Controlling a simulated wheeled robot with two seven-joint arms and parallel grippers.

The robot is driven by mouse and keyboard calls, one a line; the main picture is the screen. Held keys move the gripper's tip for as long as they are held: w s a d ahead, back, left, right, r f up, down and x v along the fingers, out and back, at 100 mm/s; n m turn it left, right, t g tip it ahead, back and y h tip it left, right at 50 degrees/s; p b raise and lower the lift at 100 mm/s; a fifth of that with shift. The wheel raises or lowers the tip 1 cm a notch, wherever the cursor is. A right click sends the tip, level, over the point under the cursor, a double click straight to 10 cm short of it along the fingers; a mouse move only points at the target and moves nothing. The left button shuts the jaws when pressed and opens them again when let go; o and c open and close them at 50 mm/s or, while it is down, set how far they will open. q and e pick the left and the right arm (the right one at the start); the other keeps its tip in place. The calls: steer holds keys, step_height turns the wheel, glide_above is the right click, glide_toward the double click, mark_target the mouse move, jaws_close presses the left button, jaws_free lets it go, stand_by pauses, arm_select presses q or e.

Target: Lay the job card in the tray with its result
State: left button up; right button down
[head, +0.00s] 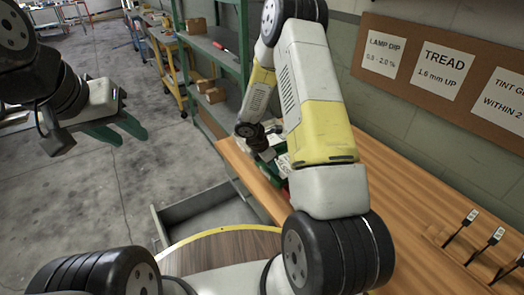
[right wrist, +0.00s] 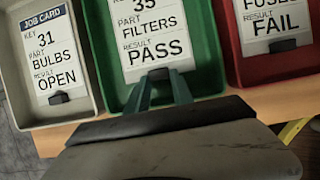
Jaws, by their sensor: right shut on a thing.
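In the right wrist view, a job card (right wrist: 152,40) reading 35, FILTERS, PASS lies in or just above the green tray (right wrist: 207,55); I cannot tell if it touches the floor. My right gripper (right wrist: 159,84) is shut on the dark knob at the card's lower edge. A pale grey tray (right wrist: 86,88) at left holds a card (right wrist: 49,55) reading 31, BULBS, OPEN. A red tray (right wrist: 244,70) at right holds a card (right wrist: 275,22) reading FUSES, FAIL. In the head view, my right arm mostly hides the trays. My left gripper (head: 116,131) is open, empty, over the floor.
The wooden bench (head: 400,205) runs along the wall, with several tagged tools (head: 480,245) in a rack at the right. An open grey drawer (head: 205,212) juts out below its edge. A round wooden top (head: 225,250) with yellow rim is near me. Green shelves (head: 215,60) stand behind.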

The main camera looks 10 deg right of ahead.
steer(key=shift+f, duration=0.15)
steer(key=c, duration=1.1)
jaws_free()
steer(key=s+a+r+m, duration=0.2)
steer(key=r, duration=0.8)
steer(key=s+a+r+m, duration=0.1)
steer(key=s+r+m, duration=0.15)
steer(key=r, duration=0.75)
steer(key=s+a+r+m+t+y, duration=0.1)
steer(key=s+r+m+t+y, duration=0.1)
steer(key=s+r+m, duration=0.6)
steer(key=s+a+r+m+t+y, duration=0.2)
steer(key=s+r+m+y, duration=0.2)
steer(key=s+r+m, duration=0.4)
steer(key=s+r, duration=0.2)
steer(key=s, duration=0.3)
steer(key=shift+a+r+m+t+y, duration=0.3)
steer(key=shift+m+t, duration=0.05)
steer(key=shift+t, duration=0.05)
